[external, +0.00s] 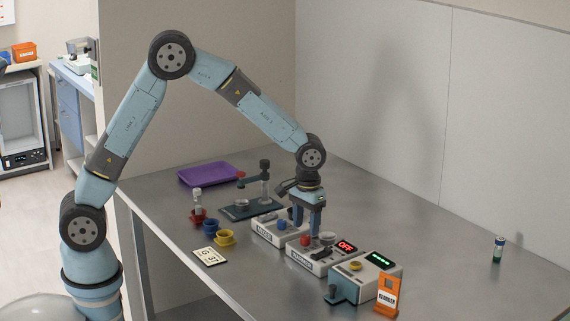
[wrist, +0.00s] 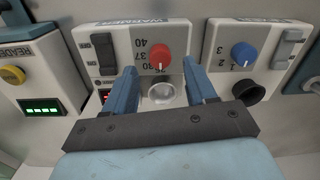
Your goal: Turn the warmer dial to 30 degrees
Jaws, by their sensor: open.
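The warmer (wrist: 91,36) is a pale box with a red dial (wrist: 161,56) on top, a scale including 40, 37 and 30 beside it, a switch and a round metal well (wrist: 163,93). In the external view the warmer's red dial (external: 304,240) is partly near my fingers, and its display (external: 345,246) reads OFF in red. My gripper (wrist: 163,80) is open and empty, pointing down over the warmer. Its two blue fingers lie either side of the well and dial in the wrist view; contact with the dial cannot be told. The dial's exact setting is too small to read surely.
A box with a blue dial (wrist: 243,55) and black cup stands close on one side; the reader (wrist: 27,57) with a yellow knob and green display stands on the other. Cups, a purple tray (external: 208,174) and a stand (external: 262,191) are farther left. The table's right side is mostly free.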

